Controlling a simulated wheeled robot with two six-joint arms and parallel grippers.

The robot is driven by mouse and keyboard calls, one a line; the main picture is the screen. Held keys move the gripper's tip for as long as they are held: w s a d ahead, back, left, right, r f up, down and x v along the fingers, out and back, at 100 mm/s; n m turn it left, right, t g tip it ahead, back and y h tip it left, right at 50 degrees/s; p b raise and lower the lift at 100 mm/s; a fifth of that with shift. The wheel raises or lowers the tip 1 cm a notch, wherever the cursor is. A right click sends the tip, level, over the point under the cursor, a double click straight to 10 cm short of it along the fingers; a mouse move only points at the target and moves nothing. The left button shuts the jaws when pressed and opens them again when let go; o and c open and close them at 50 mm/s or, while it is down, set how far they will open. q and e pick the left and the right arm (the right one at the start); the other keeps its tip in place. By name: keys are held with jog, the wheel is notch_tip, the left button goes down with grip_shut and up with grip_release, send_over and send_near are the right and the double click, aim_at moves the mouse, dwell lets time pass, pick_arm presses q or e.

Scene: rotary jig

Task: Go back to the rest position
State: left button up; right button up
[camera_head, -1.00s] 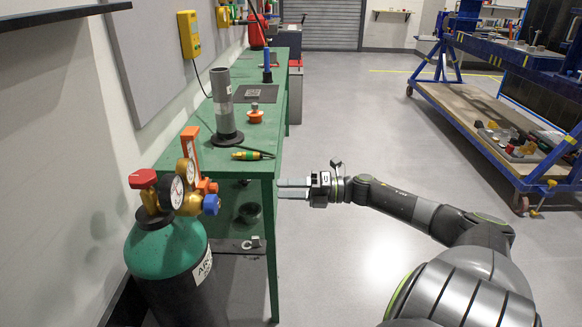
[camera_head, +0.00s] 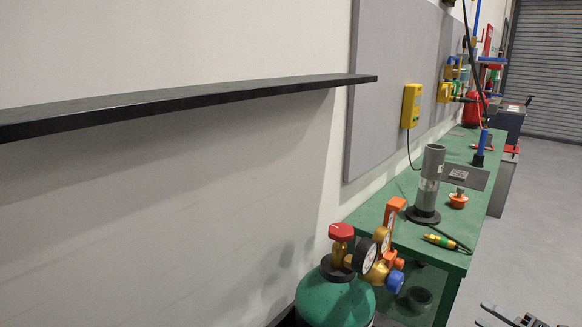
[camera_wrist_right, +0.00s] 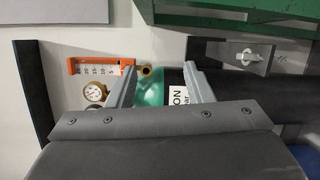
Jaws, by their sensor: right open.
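My right gripper (camera_head: 500,314) shows only in part at the bottom right edge of the head view. In the right wrist view its two fingers (camera_wrist_right: 160,72) are apart with nothing held between them. Behind and below them in that view are the green gas cylinder (camera_wrist_right: 150,88) with a white label, and a gauge (camera_wrist_right: 95,92). In the head view the gripper is to the right of the green workbench (camera_head: 440,258), clear of its front edge. My left gripper is not in view.
The gas cylinder with its regulator (camera_head: 335,300) stands at the near end of the workbench. A grey tube (camera_head: 430,178), an orange-based part (camera_head: 458,199) and a green-yellow tool (camera_head: 440,241) are on the bench. A black wall shelf (camera_head: 200,98) juts out at left. Floor at right is open.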

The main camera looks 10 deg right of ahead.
jog(key=s+f+m+g+h+p, duration=0.1)
jog(key=s+f+m+g+h, duration=0.3)
jog(key=f, duration=0.6)
jog(key=s+f+m+t+h+p, duration=0.1)
jog(key=s+f+m+h, duration=0.2)
jog(key=s+f+m, duration=0.35)
jog(key=s+f+m+g+h, duration=0.2)
jog(key=s+f+m+h, duration=0.3)
jog(key=f, duration=0.7)
jog(key=s+a+f+m+g+y+p, duration=0.1)
jog(key=s+a+f+m+g, duration=0.3)
jog(key=s+a+f, duration=0.5)
jog(key=s+a+f+m+g+y+p, duration=0.1)
jog(key=s+a+f+m+g+y, duration=0.2)
jog(key=s+a+f, duration=0.6)
jog(key=s+a+m+g, duration=0.2)
jog(key=s+a+g, duration=0.1)
jog(key=s+a, duration=0.2)
jog(key=shift+s+a, duration=0.25)
jog(key=shift+s, duration=0.85)
